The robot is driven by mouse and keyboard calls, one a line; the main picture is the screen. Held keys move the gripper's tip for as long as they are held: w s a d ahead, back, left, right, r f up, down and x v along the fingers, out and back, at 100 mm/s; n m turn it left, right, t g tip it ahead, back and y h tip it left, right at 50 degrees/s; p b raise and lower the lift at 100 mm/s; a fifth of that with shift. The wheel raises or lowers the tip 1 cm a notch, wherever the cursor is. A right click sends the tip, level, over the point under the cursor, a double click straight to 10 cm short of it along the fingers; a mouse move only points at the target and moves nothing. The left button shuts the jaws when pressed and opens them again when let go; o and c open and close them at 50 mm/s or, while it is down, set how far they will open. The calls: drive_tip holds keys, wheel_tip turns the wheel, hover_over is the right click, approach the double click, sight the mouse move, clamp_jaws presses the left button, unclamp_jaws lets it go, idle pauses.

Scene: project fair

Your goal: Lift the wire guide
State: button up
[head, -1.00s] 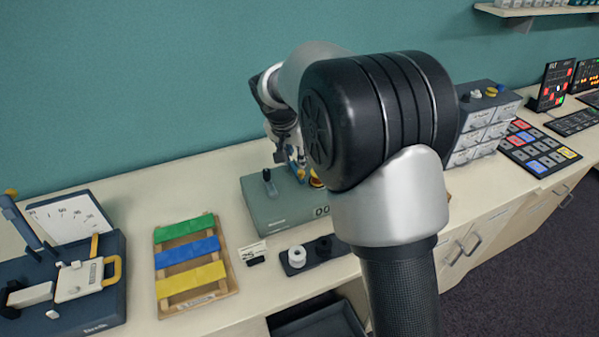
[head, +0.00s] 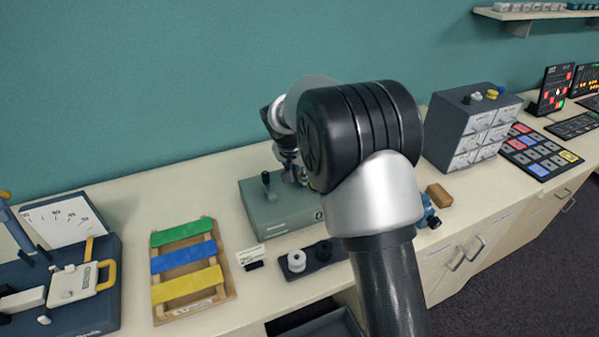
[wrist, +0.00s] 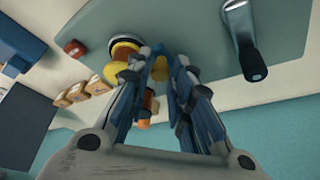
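The grey-green winding device (head: 278,213) stands on the bench with a dark upright lever (head: 267,185); the lever also shows in the wrist view (wrist: 246,40). In the wrist view a yellow and copper coloured spool-like part (wrist: 122,50) with a dark disc sits on the device. I cannot tell for sure which small part is the wire guide; my fingers cover that area. My gripper (wrist: 168,62) points at the device, right beside the yellow part. Its fingertips are close together with a narrow gap, and I see nothing held between them. In the head view my arm hides most of the gripper.
In front of the device is a black holder (head: 325,262) with a white and a black spool. To the left are a coloured slatted board (head: 186,262) and a blue gauge apparatus (head: 100,262). A grey drawer cabinet (head: 470,130) and a brown block (head: 439,195) are on the right.

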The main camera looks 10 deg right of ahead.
clamp_jaws()
drive_tip(key=shift+w+r, duration=0.25)
drive_tip(key=shift+r, duration=0.1)
idle(0.4)
